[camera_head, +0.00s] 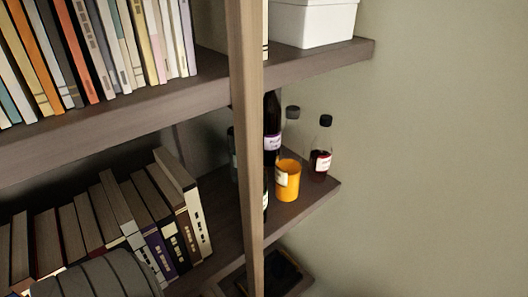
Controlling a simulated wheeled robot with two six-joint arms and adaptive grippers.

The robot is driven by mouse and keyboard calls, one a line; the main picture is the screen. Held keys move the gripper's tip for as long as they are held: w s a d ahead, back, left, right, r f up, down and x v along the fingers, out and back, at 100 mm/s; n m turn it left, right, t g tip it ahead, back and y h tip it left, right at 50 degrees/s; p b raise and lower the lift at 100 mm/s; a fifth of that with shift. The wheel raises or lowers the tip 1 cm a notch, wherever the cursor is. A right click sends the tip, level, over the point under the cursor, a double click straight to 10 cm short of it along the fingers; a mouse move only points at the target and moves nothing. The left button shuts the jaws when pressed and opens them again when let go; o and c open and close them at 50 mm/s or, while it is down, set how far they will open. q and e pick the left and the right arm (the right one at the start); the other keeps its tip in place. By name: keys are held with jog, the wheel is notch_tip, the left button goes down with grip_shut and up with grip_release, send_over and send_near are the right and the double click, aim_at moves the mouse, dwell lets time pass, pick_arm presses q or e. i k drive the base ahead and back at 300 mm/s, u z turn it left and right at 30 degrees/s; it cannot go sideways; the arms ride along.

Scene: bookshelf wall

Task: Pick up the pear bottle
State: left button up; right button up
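Several bottles stand upright on the right end of the middle shelf. Other bottles are partly hidden by the wooden post. I cannot tell which one is the pear bottle, as the labels are too small to read.
The wooden post (247,150) stands in front of the bottles' left side. Books (120,225) fill the middle shelf's left. The upper shelf (330,62) holds books and a white box (315,22). The shelf ends at the right, with bare wall (440,170) beyond.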

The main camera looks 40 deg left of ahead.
aim_at(289, 145)
jog(key=u, duration=1.2)
